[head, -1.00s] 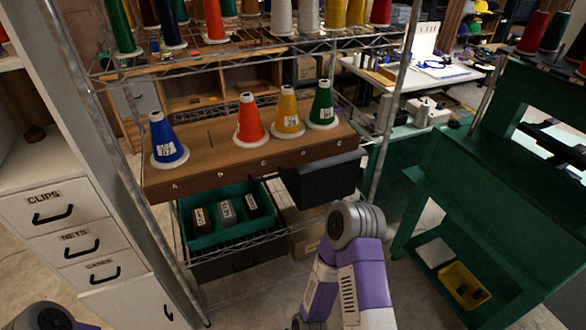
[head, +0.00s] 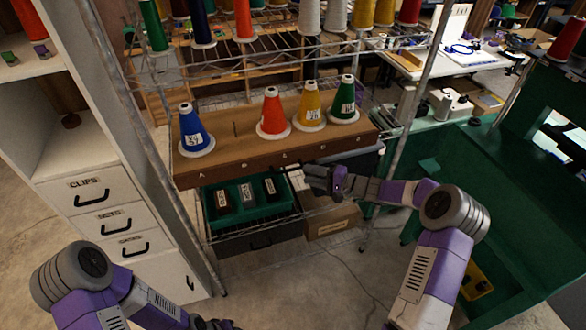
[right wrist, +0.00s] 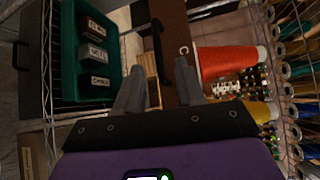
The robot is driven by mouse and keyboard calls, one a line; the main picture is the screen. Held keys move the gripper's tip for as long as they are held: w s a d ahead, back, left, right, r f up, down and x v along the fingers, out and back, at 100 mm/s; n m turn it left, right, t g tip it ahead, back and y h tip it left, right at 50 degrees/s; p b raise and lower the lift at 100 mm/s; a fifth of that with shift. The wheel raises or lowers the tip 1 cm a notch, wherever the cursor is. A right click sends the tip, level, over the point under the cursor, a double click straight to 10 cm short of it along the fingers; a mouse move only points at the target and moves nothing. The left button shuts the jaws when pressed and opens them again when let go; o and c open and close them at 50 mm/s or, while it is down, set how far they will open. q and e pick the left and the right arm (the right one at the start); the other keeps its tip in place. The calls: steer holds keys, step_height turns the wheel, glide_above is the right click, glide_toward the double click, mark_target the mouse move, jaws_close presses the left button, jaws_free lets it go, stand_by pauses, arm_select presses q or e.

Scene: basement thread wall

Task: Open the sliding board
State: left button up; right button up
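A brown wooden board (head: 235,165) lies on the wire rack, with letters along its front edge and thread cones standing on it. Its front face with a letter C shows in the right wrist view (right wrist: 168,15). My right gripper (head: 308,180) is just in front of and below the board's front edge. In the right wrist view its two fingers (right wrist: 158,92) are apart with nothing between them. A black bar handle (right wrist: 157,45) lies ahead of the gap; I cannot tell which part it is fixed to. My left gripper (head: 212,323) is mostly cut off at the bottom edge.
A blue cone (head: 193,135), an orange cone (head: 271,115), a yellow cone (head: 310,108) and a green cone (head: 345,100) stand on the board. Below are a green bin (head: 265,218) with labelled boxes and a cardboard box (head: 333,222). A rack post (head: 400,130) rises at right.

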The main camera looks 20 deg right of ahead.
mark_target(291, 170)
steer(key=x, duration=0.7)
steer(key=shift+f, duration=0.1)
steer(key=shift+s, duration=0.1)
jaws_close()
